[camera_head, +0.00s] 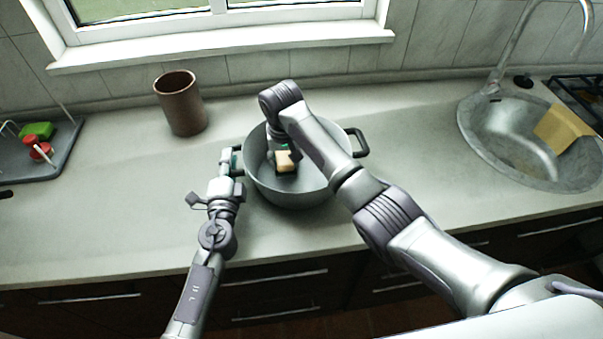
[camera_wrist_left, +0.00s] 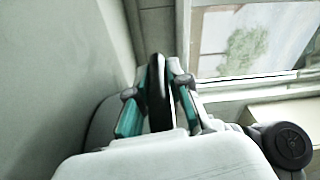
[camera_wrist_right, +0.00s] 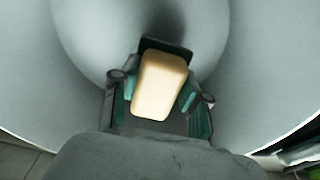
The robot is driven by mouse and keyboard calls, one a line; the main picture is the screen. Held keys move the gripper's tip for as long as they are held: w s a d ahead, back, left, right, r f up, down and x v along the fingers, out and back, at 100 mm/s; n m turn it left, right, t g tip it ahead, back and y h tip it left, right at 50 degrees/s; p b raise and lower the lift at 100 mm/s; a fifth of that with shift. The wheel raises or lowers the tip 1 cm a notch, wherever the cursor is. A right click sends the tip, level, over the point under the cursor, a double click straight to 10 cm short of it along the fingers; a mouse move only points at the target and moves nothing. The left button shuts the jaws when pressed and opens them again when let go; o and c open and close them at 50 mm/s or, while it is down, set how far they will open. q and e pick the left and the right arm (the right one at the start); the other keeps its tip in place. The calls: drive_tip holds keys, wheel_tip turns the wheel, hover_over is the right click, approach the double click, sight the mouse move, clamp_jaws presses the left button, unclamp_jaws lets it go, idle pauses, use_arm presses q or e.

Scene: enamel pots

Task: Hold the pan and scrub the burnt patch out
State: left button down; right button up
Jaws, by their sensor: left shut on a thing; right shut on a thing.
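A grey enamel pan (camera_head: 312,196) with two dark side handles stands on the counter in the middle of the head view. My left gripper (camera_head: 231,161) is shut on its left handle; in the left wrist view the dark handle (camera_wrist_left: 157,85) sits between the teal finger pads. My right gripper (camera_head: 285,152) reaches down inside the pan. It is shut on a sponge (camera_head: 285,161) with a pale yellow body and a dark face. The sponge also shows in the right wrist view (camera_wrist_right: 160,82). I cannot see the burnt patch; sponge, gripper and arm cover part of the pan floor.
A brown cup (camera_head: 180,103) stands behind the pan to the left. A grey tray (camera_head: 66,150) with green and red items lies far left. A round sink (camera_head: 520,145) with a yellow cloth (camera_head: 566,128) is at right. Counter left of my left arm is clear.

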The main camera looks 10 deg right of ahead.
drive_tip(key=shift+f, duration=1)
drive_tip(key=shift+d, duration=0.1)
drive_tip(key=shift+d+r, duration=0.1)
drive_tip(key=shift+d, duration=0.55)
drive_tip(key=shift+s+a+f, duration=0.1)
drive_tip(key=shift+a+f, duration=0.3)
drive_tip(key=shift+a, duration=0.35)
wheel_tip(320, 180, up, 13)
drive_tip(key=shift+r, duration=0.15)
